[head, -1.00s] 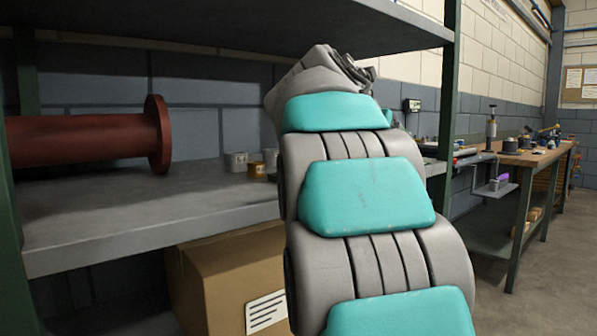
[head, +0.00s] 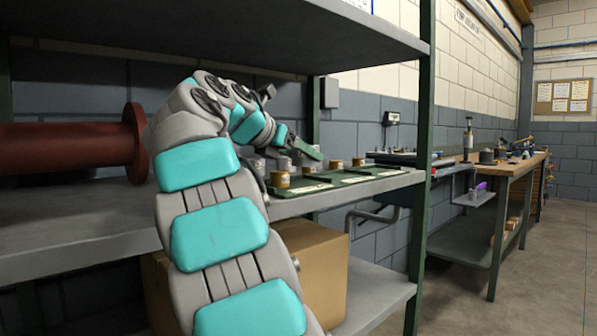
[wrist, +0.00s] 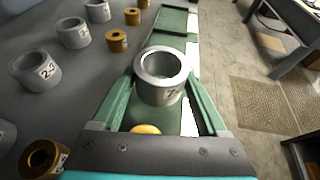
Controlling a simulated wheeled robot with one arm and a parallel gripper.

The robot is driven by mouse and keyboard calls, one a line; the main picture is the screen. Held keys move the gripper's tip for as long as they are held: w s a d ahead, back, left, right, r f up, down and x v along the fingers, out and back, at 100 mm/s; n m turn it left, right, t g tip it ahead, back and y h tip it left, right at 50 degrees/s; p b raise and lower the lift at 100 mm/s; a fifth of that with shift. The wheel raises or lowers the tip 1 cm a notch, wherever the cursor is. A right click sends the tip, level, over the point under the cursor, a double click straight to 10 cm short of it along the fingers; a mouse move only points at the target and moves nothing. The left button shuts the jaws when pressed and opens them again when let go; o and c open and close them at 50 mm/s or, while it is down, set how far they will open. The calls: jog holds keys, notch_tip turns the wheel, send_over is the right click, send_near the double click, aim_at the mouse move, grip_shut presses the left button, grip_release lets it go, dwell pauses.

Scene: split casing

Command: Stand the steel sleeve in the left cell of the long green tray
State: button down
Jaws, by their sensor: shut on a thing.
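The sleeve is not clear there.
Loose grey sleeves (wrist: 75,33) and brass bushings (wrist: 117,41) stand on the shelf left of the tray. Another brass piece (wrist: 146,130) shows below between the fingers. A red flanged pipe (head: 75,147) lies at the shelf's left. An upper shelf (head: 230,35) hangs overhead.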

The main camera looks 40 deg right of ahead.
aim_at(299, 184)
jog(key=shift+w+a, duration=0.1)
jog(key=shift+a, duration=0.05)
jog(key=shift+f, duration=0.25)
jog(key=shift+f+b, duration=1)
jog(key=shift+f, duration=0.45)
jog(key=shift+f, duration=0.2)
grip_release()
jog(key=shift+f, duration=0.1)
jog(key=shift+w+r, duration=0.1)
jog(key=shift+r, duration=0.1)
jog(key=p+v, duration=0.3)
jog(key=v, duration=0.8)
jog(key=shift+a+r, duration=0.1)
jog(key=shift+r, duration=0.05)
jog(key=shift+a, duration=0.4)
